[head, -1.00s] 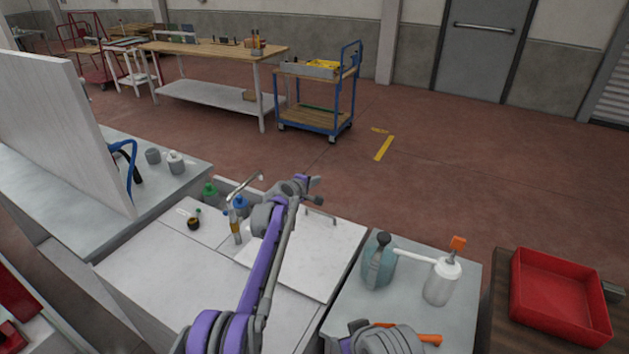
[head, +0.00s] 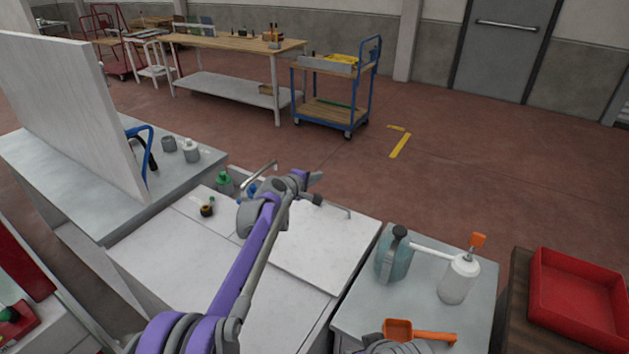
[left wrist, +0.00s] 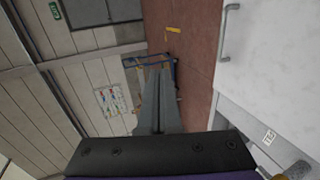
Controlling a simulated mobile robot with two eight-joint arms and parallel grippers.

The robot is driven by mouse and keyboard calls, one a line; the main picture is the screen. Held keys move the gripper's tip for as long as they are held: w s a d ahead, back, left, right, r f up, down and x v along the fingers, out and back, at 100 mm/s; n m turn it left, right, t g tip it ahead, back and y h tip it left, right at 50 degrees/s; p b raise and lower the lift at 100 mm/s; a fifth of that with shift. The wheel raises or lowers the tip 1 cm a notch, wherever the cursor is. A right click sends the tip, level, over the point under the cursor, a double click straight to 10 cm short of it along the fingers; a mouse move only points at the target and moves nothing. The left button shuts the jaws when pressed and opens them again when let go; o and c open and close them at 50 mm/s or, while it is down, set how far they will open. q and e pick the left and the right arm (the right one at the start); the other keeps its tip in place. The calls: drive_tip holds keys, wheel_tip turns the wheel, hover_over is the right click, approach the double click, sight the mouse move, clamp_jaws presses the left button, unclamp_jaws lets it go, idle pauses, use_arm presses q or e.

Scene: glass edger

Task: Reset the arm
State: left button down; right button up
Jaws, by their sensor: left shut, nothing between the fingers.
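In the left wrist view the two grey fingers of the left gripper (left wrist: 159,98) lie together, shut and empty. They point toward open floor and touch nothing visible. A grey part at the bottom edge of the head view may be my right arm; the right gripper does not show.
Right of the counter, a grey table (head: 365,318) holds a teal can (head: 393,262), a white bottle (head: 458,283) and an orange scoop (head: 420,333). A red tray (head: 580,300) is further right. A green-capped bottle (head: 224,183) stands near the arm.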

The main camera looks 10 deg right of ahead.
use_arm(q)
drive_tip(key=s+a+r+m+g+y, duration=0.1)
drive_tip(key=s+a+r+m+y, duration=0.15)
drive_tip(key=s+a, duration=0.75)
drive_tip(key=s+a+r+m+g+y, duration=0.1)
drive_tip(key=s+a+m+y, duration=0.15)
drive_tip(key=s+a, duration=0.8)
drive_tip(key=s+a+f+m+y, duration=0.1)
drive_tip(key=s+a+f, duration=0.3)
drive_tip(key=s, duration=0.5)
drive_tip(key=s+a+f+m+g+y, duration=0.1)
drive_tip(key=s+a+f+y, duration=0.1)
drive_tip(key=s+a+f, duration=0.2)
drive_tip(key=s+a+f+m+g+y, duration=0.1)
drive_tip(key=s+a+f, duration=0.3)
drive_tip(key=s+a, duration=0.5)
drive_tip(key=s+m, duration=0.1)
drive_tip(key=s, duration=0.4)
drive_tip(key=shift+s+a+f+y, duration=0.2)
drive_tip(key=shift+s+f+y, duration=0.1)
drive_tip(key=shift+y, duration=0.1)
drive_tip(key=shift+w, duration=0.1)
